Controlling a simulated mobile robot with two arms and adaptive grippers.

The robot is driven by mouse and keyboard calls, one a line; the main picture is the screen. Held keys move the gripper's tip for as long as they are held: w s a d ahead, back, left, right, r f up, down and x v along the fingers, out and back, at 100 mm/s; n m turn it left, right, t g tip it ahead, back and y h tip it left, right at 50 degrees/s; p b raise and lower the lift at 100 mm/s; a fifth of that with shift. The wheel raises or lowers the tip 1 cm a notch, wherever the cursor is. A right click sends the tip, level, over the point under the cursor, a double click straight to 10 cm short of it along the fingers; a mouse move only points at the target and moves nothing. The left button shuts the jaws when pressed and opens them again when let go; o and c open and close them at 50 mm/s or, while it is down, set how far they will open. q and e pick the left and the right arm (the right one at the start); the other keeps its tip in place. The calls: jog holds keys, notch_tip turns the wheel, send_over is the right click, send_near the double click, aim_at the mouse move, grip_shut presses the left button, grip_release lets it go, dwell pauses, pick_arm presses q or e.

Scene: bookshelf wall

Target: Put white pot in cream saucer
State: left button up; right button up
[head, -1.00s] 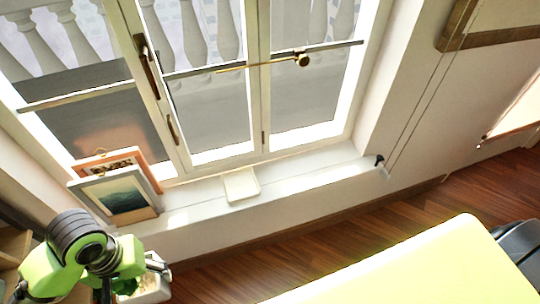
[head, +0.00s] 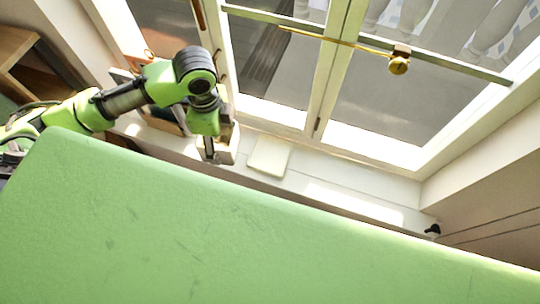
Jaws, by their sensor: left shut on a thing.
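The white pot (head: 231,146) is squarish and partly hidden behind my left gripper (head: 211,154). My left gripper is shut on the pot and holds it beside the window, just left of the saucer. The cream saucer (head: 269,156) is a flat, pale, square dish on the white window sill. Its top looks empty, and a small gap shows between it and the pot. From this angle I cannot tell how high the pot is above the sill. My right gripper is not in view.
Picture frames (head: 160,118) lean on the sill at the left, mostly hidden behind my arm. The sill right of the saucer is clear up to a small black knob (head: 433,230).

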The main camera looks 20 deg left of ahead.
pick_arm(q)
jog(key=shift+w+a+f+m, duration=0.1)
jog(key=shift+w+a+m, duration=0.15)
jog(key=shift+m, duration=0.35)
jog(key=shift+w+m, duration=0.1)
jog(key=shift+m, duration=0.2)
jog(key=shift+w+d+f, duration=0.15)
jog(key=shift+w+d, duration=0.05)
jog(key=shift+d, duration=0.05)
jog(key=w+d+f, duration=0.4)
jog(key=w+d, duration=0.1)
jog(key=d, duration=0.3)
send_over(270, 155)
jog(key=f, duration=0.4)
jog(key=shift+s+a+f, duration=0.2)
jog(key=shift+a+f, duration=0.05)
jog(key=shift+f, duration=0.15)
jog(key=shift+w+d+f, duration=0.1)
jog(key=shift+d+f, duration=0.05)
jog(key=shift+f, duration=0.05)
jog(key=shift+w+d+f, duration=0.1)
jog(key=shift+d+f, duration=0.05)
jog(key=shift+f, duration=1.65)
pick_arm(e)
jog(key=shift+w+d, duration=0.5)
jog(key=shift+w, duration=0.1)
pick_arm(q)
jog(key=shift+f, duration=0.1)
